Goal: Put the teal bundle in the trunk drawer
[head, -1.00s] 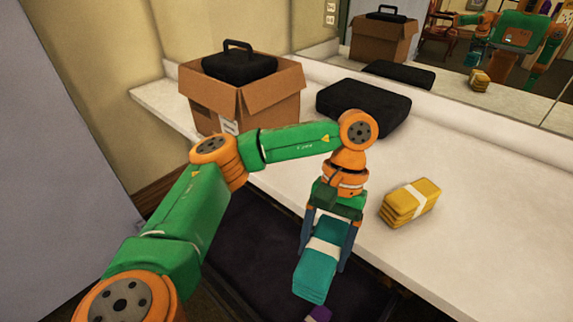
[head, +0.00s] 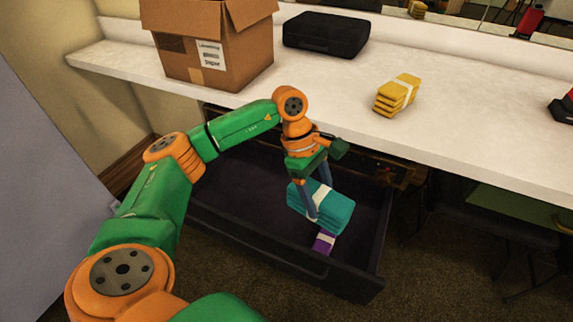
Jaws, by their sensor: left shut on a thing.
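The teal bundle (head: 338,213), wrapped with a white band, is held by my left gripper (head: 320,208), whose fingers are shut on it. It is tilted and hangs over the right part of the open trunk drawer (head: 250,242). The drawer is dark and pulled out below the counter. A purple bundle (head: 324,241) with a pale band lies in the drawer just below the teal one, partly hidden by it. I cannot tell whether the teal bundle touches it or the drawer floor. My right gripper is not in view.
A white counter (head: 450,120) runs above the drawer. On it stand an open cardboard box (head: 210,55), a black case (head: 326,34) and a yellow bundle (head: 397,95). The left part of the drawer floor is bare.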

